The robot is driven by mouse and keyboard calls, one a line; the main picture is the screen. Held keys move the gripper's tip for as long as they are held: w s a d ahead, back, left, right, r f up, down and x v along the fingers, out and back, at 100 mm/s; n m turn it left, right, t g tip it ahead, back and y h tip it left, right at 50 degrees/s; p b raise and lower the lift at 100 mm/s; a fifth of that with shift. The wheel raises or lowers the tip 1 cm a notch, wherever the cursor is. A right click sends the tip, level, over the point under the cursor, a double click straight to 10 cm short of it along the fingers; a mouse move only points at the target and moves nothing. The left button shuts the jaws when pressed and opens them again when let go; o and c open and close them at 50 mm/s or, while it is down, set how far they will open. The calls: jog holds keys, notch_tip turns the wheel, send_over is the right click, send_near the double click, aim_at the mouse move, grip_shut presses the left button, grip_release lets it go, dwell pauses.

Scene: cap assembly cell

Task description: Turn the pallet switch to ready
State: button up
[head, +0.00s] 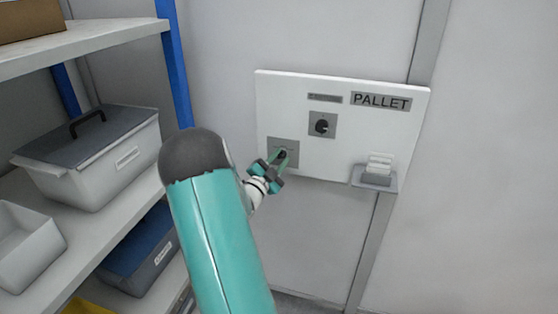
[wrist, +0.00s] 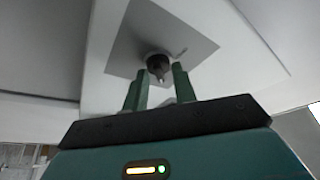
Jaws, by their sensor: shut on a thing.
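A white panel (head: 345,155) with a PALLET label (head: 381,101) is mounted on the wall. A dark knob on a grey plate (head: 322,125) sits at its upper middle. A second grey plate (head: 275,143) with a dark knob is at its lower left. My gripper (head: 281,157) is at that lower-left plate, shut on its knob. In the wrist view the dark round knob (wrist: 157,63) shows at the two green fingertips (wrist: 158,78), in front of the grey plate (wrist: 130,48). I cannot read the switch markings or tell the knob's setting.
A small holder (head: 374,175) with a pale block juts out at the panel's lower right. At the left stands a shelf with a blue post (head: 176,60), a lidded grey bin (head: 105,160), a white tray (head: 25,245) and a blue bin (head: 145,250). The right wall is bare.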

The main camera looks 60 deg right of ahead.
dwell(0.4)
jog(key=o, duration=1)
jog(key=v, duration=1.3)
jog(key=shift+a, duration=0.4)
jog(key=shift+w+f, duration=0.15)
